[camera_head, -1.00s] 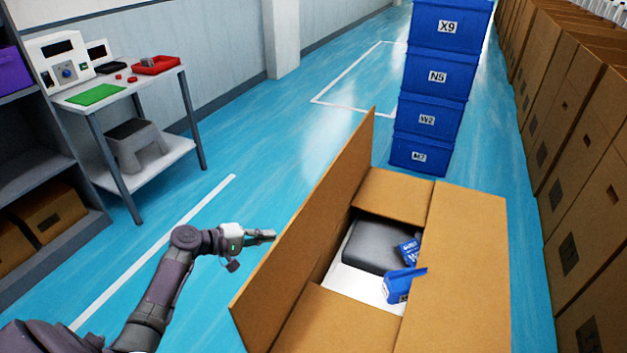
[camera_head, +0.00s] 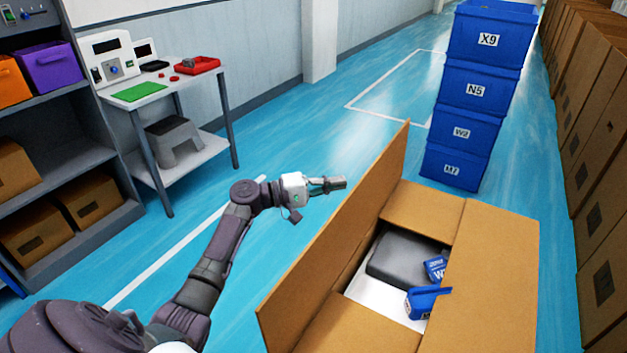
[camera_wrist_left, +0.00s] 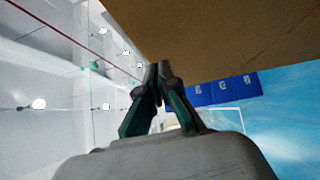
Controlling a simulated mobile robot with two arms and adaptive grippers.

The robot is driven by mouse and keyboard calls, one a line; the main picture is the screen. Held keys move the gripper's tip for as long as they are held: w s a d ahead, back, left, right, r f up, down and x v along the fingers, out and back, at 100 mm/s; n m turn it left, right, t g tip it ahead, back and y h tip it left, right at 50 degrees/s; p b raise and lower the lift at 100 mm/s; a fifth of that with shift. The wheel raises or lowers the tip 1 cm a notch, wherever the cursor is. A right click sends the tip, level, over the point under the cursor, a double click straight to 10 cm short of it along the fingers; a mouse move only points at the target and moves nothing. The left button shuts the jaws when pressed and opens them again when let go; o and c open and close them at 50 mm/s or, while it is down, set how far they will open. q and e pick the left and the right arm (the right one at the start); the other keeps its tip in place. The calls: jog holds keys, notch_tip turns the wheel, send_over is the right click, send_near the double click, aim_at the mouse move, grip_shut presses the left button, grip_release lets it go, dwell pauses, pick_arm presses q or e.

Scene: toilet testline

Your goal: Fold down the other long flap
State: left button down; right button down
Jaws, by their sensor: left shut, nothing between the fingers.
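A large open cardboard box (camera_head: 385,328) stands at the lower right in the head view. Its left long flap (camera_head: 335,240) stands up, tilted. Its right long flap (camera_head: 490,270) lies folded down, and the two short flaps at the far (camera_head: 422,212) and near ends are folded in. Through the gap I see a grey item (camera_head: 398,257) and blue packets (camera_head: 422,302). My left gripper (camera_head: 342,183) is shut and empty, left of the upright flap and apart from it. In the left wrist view, the flap's brown board (camera_wrist_left: 235,35) fills the upper right. My right gripper is not in view.
A stack of blue crates (camera_head: 478,118) stands behind the box. Rows of brown boxes (camera_head: 600,220) line the right side. A small table (camera_head: 165,92) and a shelf (camera_head: 80,225) stand at the left. The blue floor between is clear.

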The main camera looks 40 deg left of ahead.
pick_arm(q)
jog(key=d, duration=0.2)
jog(key=shift+d+p, duration=0.35)
jog(key=shift+d, duration=0.05)
jog(key=shift+d+r, duration=0.1)
